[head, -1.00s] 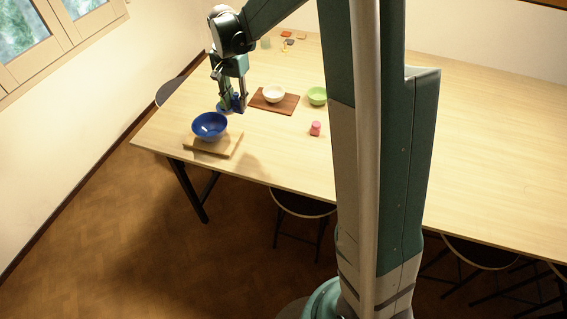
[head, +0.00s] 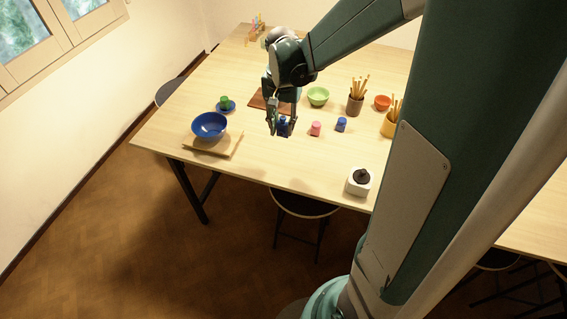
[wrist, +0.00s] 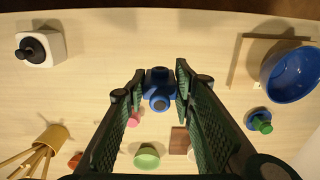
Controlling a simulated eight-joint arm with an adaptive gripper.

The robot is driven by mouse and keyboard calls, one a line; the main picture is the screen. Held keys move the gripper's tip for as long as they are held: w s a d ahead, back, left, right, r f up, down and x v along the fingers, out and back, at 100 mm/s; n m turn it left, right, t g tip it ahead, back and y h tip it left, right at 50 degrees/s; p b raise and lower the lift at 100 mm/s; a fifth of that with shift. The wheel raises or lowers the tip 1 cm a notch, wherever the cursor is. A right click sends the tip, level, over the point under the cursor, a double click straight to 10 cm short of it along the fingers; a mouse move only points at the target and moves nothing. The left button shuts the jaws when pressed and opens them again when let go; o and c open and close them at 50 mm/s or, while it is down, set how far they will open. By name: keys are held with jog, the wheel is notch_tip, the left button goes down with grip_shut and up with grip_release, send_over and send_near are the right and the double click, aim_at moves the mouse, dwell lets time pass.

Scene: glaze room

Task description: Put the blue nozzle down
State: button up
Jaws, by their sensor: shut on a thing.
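The blue nozzle (head: 283,124) is between the fingertips of my gripper (head: 282,131), left of the pink piece. In the wrist view the blue nozzle (wrist: 160,88) shows its round end with a dark hole, and the gripper (wrist: 158,84) has a finger on either side of it. My gripper is shut on it. I cannot tell how far the nozzle is above the table (head: 262,160). Part of it is hidden by the fingers.
The pink piece (head: 316,129) and another blue piece (head: 341,125) stand close by on the right. A blue bowl (head: 209,125) on a board and a green piece (head: 225,102) on a blue saucer (head: 233,107) are left. A white, black-topped object (head: 359,182) is front right.

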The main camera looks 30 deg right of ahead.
aim_at(283, 136)
jog(key=shift+s+f, duration=0.1)
jog(key=shift+f, duration=2.45)
jog(key=shift+f, duration=0.1)
jog(key=shift+f, duration=2.8)
jog(key=shift+f, duration=2.05)
jog(key=shift+f, duration=0.2)
jog(key=o, duration=0.9)
jog(key=shift+r, duration=0.2)
